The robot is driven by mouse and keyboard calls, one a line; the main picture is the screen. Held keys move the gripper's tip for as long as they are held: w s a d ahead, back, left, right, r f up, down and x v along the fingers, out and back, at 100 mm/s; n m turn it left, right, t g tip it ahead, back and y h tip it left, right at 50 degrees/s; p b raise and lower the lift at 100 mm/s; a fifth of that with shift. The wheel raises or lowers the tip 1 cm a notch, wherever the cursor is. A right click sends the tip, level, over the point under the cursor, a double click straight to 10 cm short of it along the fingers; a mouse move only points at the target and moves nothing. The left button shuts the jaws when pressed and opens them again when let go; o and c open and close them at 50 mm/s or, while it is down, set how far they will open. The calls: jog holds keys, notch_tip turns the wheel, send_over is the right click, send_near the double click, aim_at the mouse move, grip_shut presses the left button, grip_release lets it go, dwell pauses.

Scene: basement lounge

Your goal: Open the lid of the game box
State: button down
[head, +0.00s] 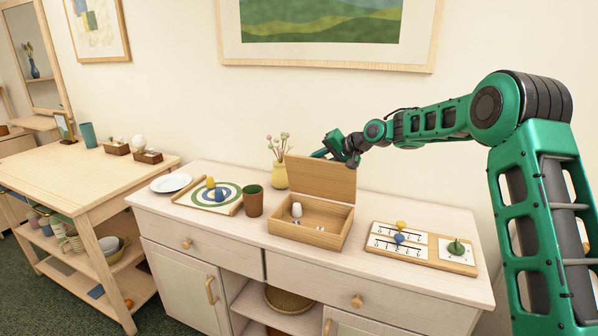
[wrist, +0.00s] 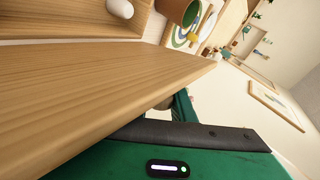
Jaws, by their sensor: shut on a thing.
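The wooden game box (head: 322,238) stands on the cabinet top in the head view. Its lid (head: 320,180) is raised, standing about upright at the back of the box. A white rounded piece and small bits lie inside. My gripper (head: 332,150) is at the upper edge of the lid, partly behind it, and is shut on the lid. In the wrist view the lid (wrist: 95,85) fills the left and middle, close against my dark finger. The exact contact is hidden. The box's inside (wrist: 85,18) shows at the top left there.
A brown cup (head: 253,201), a round-target game board (head: 195,196) and a white plate (head: 171,183) stand left of the box. A yellow vase (head: 279,175) is close behind it. A wooden tray board with pieces (head: 425,262) lies to the right.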

jog(key=shift+w+d+f+m+g, duration=0.1)
jog(key=shift+w+d+m+g, duration=0.2)
jog(key=shift+w, duration=0.3)
jog(key=shift+w+d+f+m+g, duration=0.1)
jog(key=shift+w+d+m+g, duration=0.15)
jog(key=shift+w, duration=0.3)
jog(key=shift+a, duration=0.1)
jog(key=c, duration=1.5)
grip_release()
jog(key=v, duration=1)
jog(key=shift+d, duration=0.45)
